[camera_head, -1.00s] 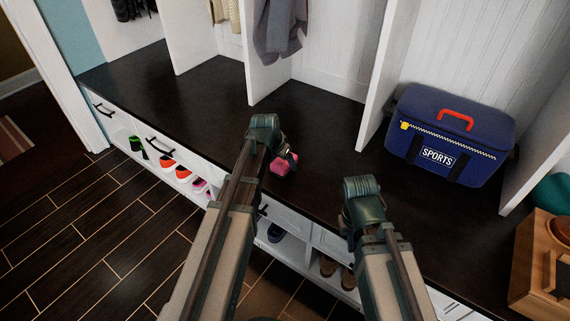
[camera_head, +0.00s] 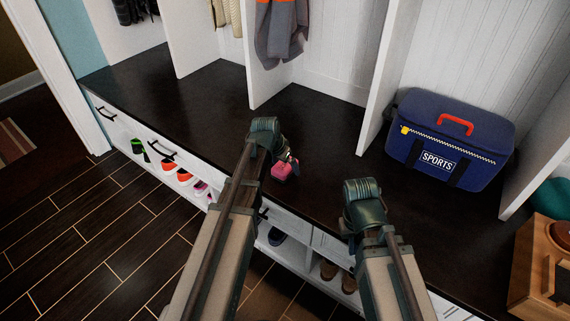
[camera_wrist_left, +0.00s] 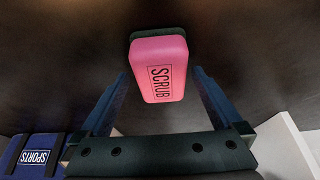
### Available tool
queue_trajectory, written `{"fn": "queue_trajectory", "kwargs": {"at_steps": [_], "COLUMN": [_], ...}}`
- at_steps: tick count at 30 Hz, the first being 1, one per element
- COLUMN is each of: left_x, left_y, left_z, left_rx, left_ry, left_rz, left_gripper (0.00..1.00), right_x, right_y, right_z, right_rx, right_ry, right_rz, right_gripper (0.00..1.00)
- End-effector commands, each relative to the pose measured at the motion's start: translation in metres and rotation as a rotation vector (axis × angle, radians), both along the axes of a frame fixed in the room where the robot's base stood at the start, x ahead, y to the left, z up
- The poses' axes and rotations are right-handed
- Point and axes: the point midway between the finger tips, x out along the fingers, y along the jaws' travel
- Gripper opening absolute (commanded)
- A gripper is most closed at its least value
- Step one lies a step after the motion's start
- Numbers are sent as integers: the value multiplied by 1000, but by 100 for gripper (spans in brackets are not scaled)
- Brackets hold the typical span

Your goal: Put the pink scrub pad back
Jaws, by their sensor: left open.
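The pink scrub pad (camera_head: 281,170), marked SCRUB and with a dark layer on one side, is on the dark bench top (camera_head: 200,120) near its front edge. In the left wrist view the pad (camera_wrist_left: 160,68) shows in the middle, with its near part between the two fingers. My left gripper (camera_wrist_left: 160,75) is open, one finger on each side of the pad with gaps. In the head view my left gripper (camera_head: 288,157) is just above the pad and partly covers it. My right arm is at the lower right; its fingers are hidden.
A blue SPORTS bag (camera_head: 450,135) stands on the bench to the right. A wooden box (camera_head: 535,270) is at the right edge. White dividers (camera_head: 385,75) and hanging clothes (camera_head: 280,35) stand behind. Shoes (camera_head: 184,176) are in the cubbies below. The bench to the left is clear.

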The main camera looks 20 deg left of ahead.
Motion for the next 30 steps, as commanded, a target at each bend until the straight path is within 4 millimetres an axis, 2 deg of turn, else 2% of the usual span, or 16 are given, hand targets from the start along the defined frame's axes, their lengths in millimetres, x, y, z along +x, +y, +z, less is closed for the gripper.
{"fn": "queue_trajectory", "kwargs": {"at_steps": [1,18,23,30], "left_x": [-3,-34,-39,-40], "left_y": [1,13,15,16], "left_z": [10,92,103,103], "left_rx": [1,1,1,1], "left_ry": [0,0,0,-1], "left_rz": [1,2,2,2], "left_gripper": [100,100,100,100], "right_x": [0,-1,-1,-1], "right_y": [0,2,2,2], "right_z": [10,92,103,102], "right_rx": [-1,8,9,10], "right_ry": [0,4,4,5], "right_rz": [-1,-8,-8,-8], "right_gripper": [0,0,0,0]}}
